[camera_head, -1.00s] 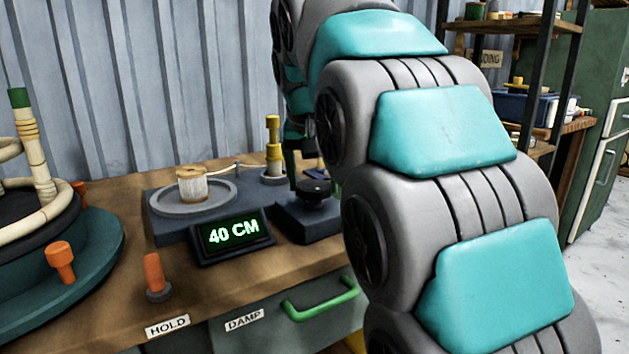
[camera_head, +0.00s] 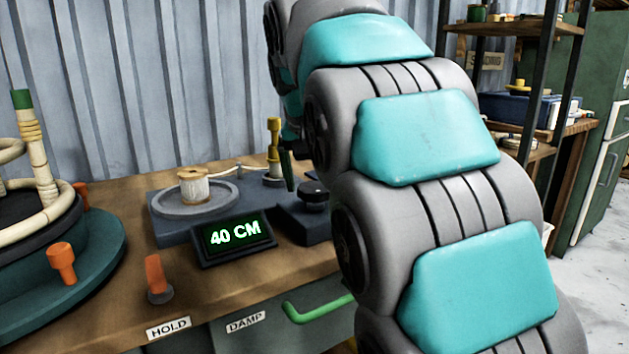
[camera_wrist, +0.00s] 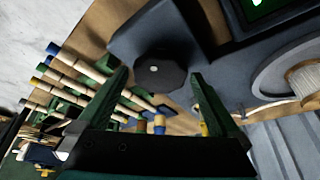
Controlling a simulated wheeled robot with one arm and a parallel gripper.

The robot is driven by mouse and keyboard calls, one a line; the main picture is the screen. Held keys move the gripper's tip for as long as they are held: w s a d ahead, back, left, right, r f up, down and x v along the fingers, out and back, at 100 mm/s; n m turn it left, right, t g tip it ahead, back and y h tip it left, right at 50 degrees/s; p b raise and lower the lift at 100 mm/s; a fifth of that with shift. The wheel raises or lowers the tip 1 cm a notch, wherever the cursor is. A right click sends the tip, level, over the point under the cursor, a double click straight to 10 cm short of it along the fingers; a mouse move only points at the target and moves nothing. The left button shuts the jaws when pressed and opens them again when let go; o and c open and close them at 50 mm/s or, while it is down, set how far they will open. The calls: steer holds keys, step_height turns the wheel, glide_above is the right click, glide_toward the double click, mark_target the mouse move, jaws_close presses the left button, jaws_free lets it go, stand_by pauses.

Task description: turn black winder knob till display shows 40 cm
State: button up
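The black winder knob (camera_head: 314,194) sits on a dark block at the right of the winder (camera_head: 165,236). The display (camera_head: 235,234) reads 40 CM in green. A spool of pale cord (camera_head: 194,186) stands on the winder's grey disc. In the wrist view my gripper (camera_wrist: 157,75) is open, its two green fingers spread wide. The knob (camera_wrist: 156,78) shows in the gap beyond the fingertips, with no visible contact. In the head view one finger (camera_head: 288,171) shows just left of the knob; the rest of the gripper is hidden behind my arm.
A yellow-topped post (camera_head: 273,150) stands behind the knob, close to my gripper. A round bending stand with orange pegs (camera_head: 62,262) is at the left. An orange peg (camera_head: 155,278) stands at the bench's front. A green drawer handle (camera_head: 318,308) juts out below.

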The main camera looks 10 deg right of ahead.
steer(key=shift+r, duration=0.15)
steer(key=p+v, duration=0.2)
steer(key=v, duration=0.5)
steer(key=shift+s+r, duration=0.15)
steer(key=shift+r, duration=0.1)
stand_by(0.3)
